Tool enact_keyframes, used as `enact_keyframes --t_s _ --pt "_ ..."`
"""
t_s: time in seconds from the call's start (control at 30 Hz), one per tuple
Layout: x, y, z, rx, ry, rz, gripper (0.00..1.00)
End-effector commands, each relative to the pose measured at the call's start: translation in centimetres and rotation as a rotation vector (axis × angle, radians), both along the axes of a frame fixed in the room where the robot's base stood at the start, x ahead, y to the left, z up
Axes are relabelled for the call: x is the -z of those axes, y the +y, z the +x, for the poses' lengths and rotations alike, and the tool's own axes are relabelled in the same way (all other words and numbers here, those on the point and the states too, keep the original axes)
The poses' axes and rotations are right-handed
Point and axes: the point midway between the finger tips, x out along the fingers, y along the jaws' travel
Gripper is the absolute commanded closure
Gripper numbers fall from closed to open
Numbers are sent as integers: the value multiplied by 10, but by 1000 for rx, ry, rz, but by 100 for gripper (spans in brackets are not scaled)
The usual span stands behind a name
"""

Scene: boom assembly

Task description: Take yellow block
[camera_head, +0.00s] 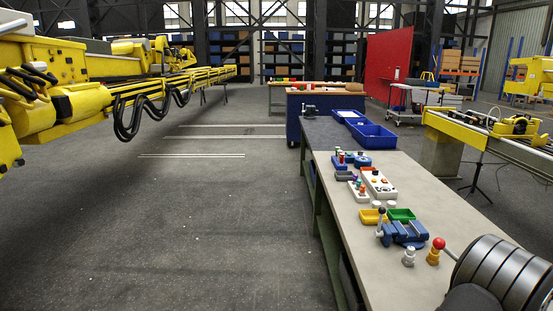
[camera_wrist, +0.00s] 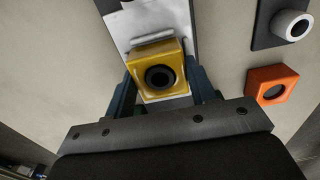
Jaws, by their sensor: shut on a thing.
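The yellow block (camera_wrist: 158,51), squarish with a dark round hole in its face, is in the middle of the wrist view. The dark blue-grey fingers of my gripper (camera_wrist: 162,84) are on its left and right sides, shut on it. A white plate (camera_wrist: 147,20) is behind or under the block. I cannot tell whether the block touches it. I cannot pick out this block or my gripper's fingers in the head view.
An orange block (camera_wrist: 272,86) with a hole and a white ring piece (camera_wrist: 291,25) lie to the right.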

Motion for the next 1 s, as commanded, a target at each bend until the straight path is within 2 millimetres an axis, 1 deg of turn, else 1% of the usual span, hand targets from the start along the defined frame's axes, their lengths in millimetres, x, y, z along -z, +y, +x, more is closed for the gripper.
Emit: enact_keyframes --t_s 0.17,0.5,1.0 --pt "-9 -1 0 0 -1 -2 71" --pt "-34 -1 0 0 -1 -3 71" --pt "-36 0 0 0 -1 -1 71"
